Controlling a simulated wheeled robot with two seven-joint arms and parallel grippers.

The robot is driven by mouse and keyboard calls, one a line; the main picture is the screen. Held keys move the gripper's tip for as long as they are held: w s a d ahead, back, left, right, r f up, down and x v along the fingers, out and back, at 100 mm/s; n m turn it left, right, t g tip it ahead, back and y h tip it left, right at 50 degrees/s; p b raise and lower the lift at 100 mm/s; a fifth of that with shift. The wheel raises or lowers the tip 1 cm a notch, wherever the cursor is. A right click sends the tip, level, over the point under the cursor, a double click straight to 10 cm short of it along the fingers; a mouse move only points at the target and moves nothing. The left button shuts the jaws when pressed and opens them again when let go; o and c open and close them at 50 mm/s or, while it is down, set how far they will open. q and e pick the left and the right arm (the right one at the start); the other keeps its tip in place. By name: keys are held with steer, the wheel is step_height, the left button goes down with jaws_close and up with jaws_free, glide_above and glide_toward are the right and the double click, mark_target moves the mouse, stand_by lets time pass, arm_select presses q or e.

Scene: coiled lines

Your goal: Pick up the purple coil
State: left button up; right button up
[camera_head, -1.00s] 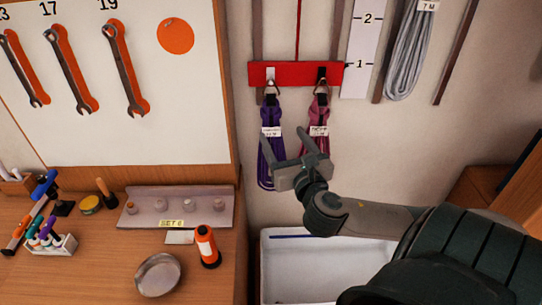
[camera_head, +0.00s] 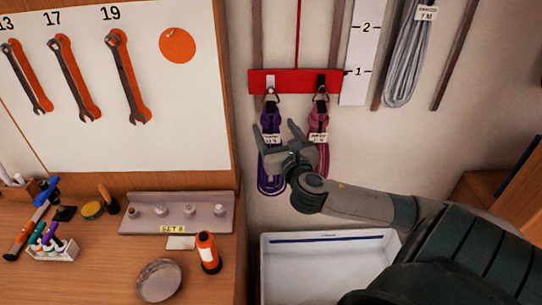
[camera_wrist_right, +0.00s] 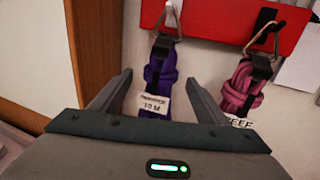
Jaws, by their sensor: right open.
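The purple coil (camera_head: 270,122) hangs by a metal ring from the left hook of a red board (camera_head: 296,81). It carries a white label and also shows in the right wrist view (camera_wrist_right: 158,78). My right gripper (camera_head: 273,134) is open in front of the purple coil and hides part of its middle. In the right wrist view its two fingers (camera_wrist_right: 160,95) stand apart, with the coil's upper part and label between them; I cannot tell whether they touch it. The coil's lower loops show below the gripper. My left gripper is not in view.
A pink coil (camera_head: 319,116) hangs close to the right on the same board. A white bin (camera_head: 330,237) stands below. A tool board (camera_head: 140,160) and wooden workbench are at the left. A grey coil (camera_head: 408,60) hangs at upper right.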

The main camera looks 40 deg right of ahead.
steer(key=p+x, duration=0.2)
steer(key=x, duration=0.1)
steer(key=shift+w+d+r, duration=0.15)
steer(key=shift+w+d, duration=0.05)
steer(key=shift+w, duration=0.15)
steer(key=shift+w+d, duration=0.2)
steer(key=shift+w, duration=0.25)
jaws_close()
